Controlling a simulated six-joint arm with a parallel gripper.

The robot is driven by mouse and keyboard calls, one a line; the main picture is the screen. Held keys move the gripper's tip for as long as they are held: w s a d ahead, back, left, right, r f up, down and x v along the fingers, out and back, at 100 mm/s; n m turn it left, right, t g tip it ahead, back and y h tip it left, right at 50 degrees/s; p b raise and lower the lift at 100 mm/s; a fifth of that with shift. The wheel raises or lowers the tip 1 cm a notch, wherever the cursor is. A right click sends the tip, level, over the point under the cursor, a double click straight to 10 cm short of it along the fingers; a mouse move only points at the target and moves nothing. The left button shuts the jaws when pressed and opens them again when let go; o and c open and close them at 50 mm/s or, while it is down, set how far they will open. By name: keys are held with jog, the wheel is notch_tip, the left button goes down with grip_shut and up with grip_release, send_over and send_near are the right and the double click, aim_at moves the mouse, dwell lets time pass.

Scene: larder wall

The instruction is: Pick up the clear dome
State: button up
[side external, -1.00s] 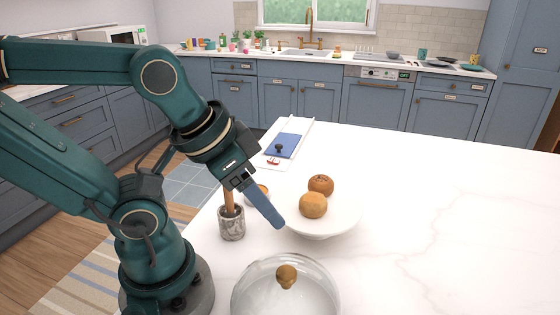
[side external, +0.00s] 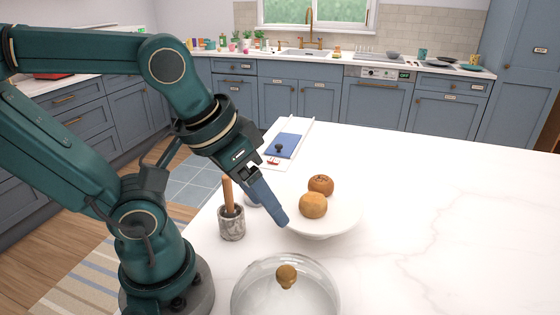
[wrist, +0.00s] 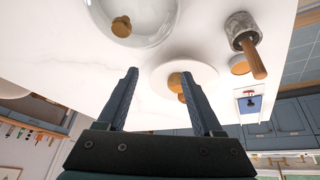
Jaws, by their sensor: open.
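The clear dome (side external: 287,295) with a round wooden knob sits on the white counter at the bottom of the side view, partly cut off by the frame edge. In the wrist view the dome (wrist: 140,18) shows at the top with its wooden knob (wrist: 121,26). My gripper (side external: 281,222) is above the counter, behind the dome and apart from it, by the left edge of the fruit dish. In the wrist view my gripper (wrist: 167,75) has its two fingers spread with nothing between them.
A white board with a blue piece (side external: 284,146) lies further back. The counter's right side is clear.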

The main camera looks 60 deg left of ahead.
aim_at(286, 272)
jog(key=d+g, duration=0.1)
jog(key=d, duration=0.1)
jog(key=d+f+g, duration=0.1)
jog(key=d, duration=0.1)
jog(key=d+m+g, duration=0.1)
jog(key=d, duration=0.1)
jog(key=shift+s+f, duration=0.15)
jog(key=shift+f, duration=0.05)
jog(key=shift+s+d+f+m, duration=0.15)
jog(key=shift+d+f+m, duration=0.1)
jog(key=shift+d+m, duration=0.05)
jog(key=shift+f, duration=0.15)
jog(key=shift+w+f, duration=0.15)
jog(key=shift+f, duration=1.05)
jog(key=shift+w+f, duration=0.15)
jog(key=shift+f, duration=1)
grip_shut()
